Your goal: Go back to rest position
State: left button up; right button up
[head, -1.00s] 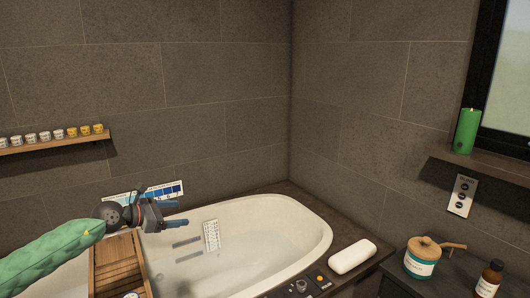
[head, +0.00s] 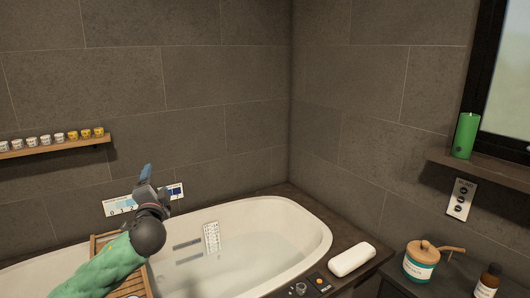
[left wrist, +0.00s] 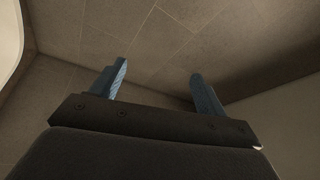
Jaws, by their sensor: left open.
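My left gripper (head: 147,176) points up in the head view, above the wooden bath tray (head: 104,243) and in front of the tiled wall. In the left wrist view its two blue fingers (left wrist: 158,85) stand wide apart with nothing between them. The green-sleeved left arm (head: 105,268) comes in from the lower left and hides part of the tray. My right gripper does not show in either view.
The white bathtub (head: 290,215) has a dark surround. A white pillow (head: 351,258) lies at its right corner. A wooden-lidded jar (head: 420,262) and a brown bottle (head: 487,281) stand at lower right. A green candle (head: 465,136) stands on the sill. Small jars (head: 60,137) line the left shelf.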

pick_arm(q)
jog(key=s+d+f+n+g+h+p, duration=0.25)
jog(key=s+d+f+g, duration=0.3)
jog(key=s+f, duration=0.5)
jog(key=s+d+f+n+g+h+p, duration=0.1)
jog(key=s+d+f+n+g, duration=0.45)
jog(key=f, duration=0.75)
jog(key=s+d+f+g+h+p, duration=0.1)
jog(key=s+f, duration=0.4)
jog(key=s, duration=0.5)
jog(key=s+d+f+g+h+p, duration=0.1)
jog(key=s+f, duration=0.4)
jog(key=s, duration=0.6)
jog(key=s+d+f+n+g+h+p, duration=0.1)
jog(key=s+d+f+g, duration=0.3)
jog(key=s, duration=0.7)
jog(key=shift+f+g+p, duration=0.3)
jog(key=shift+f+p, duration=0.2)
jog(key=shift+p, duration=0.3)
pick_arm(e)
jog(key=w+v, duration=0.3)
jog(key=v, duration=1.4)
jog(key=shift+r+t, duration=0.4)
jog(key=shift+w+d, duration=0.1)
